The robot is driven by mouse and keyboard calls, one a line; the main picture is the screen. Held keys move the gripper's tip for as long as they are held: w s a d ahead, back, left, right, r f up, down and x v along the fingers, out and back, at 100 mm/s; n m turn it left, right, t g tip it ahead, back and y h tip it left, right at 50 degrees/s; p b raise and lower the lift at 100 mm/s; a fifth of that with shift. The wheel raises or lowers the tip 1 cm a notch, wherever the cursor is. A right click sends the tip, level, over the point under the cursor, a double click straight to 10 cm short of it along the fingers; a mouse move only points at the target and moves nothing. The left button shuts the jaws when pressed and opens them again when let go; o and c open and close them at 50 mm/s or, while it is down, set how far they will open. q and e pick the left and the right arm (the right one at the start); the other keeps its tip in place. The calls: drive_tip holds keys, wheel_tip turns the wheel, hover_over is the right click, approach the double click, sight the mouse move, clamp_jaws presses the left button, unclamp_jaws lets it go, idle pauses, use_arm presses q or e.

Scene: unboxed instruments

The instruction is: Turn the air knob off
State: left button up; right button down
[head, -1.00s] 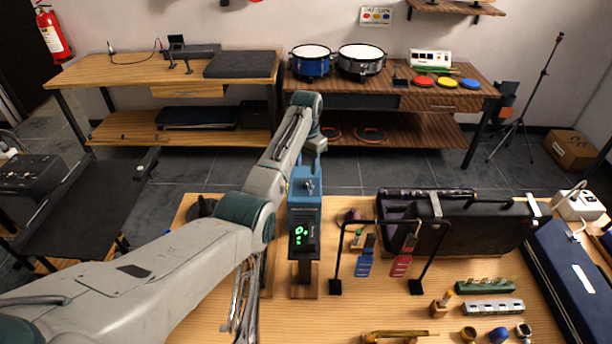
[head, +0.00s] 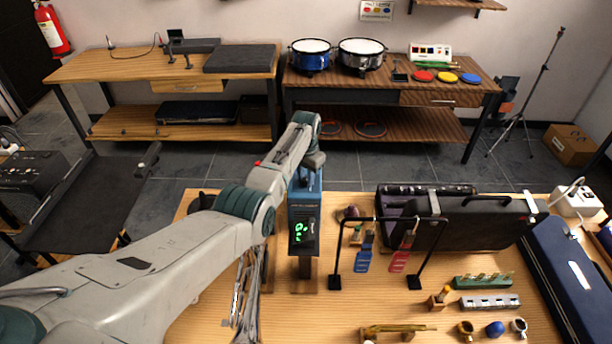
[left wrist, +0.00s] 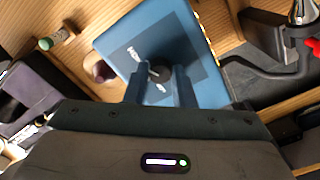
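The air knob (left wrist: 159,72) is a small dark knob on the top face of a blue box (left wrist: 192,32), seen in the left wrist view. In the head view the blue box (head: 304,205) stands upright on a post, with green lit digits on its dark front display. My left gripper (left wrist: 160,80) is over this top face, one finger on each side of the knob. It looks open; contact with the knob is not clear. My right gripper is not in view.
A black stand (head: 385,219) with blue and red tags is just right of the box. Small brass and metal parts lie at the front right. A blue case (head: 575,280) is at the right edge.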

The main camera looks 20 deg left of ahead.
use_arm(q)
drive_tip(key=shift+n, duration=0.4)
clamp_jaws()
drive_tip(key=shift+n, duration=1)
drive_tip(key=n+p, duration=0.1)
drive_tip(key=n, duration=0.2)
drive_tip(key=shift+n, duration=0.4)
drive_tip(key=n, duration=0.4)
drive_tip(key=shift+n, duration=0.8)
drive_tip(key=o, duration=1)
unclamp_jaws()
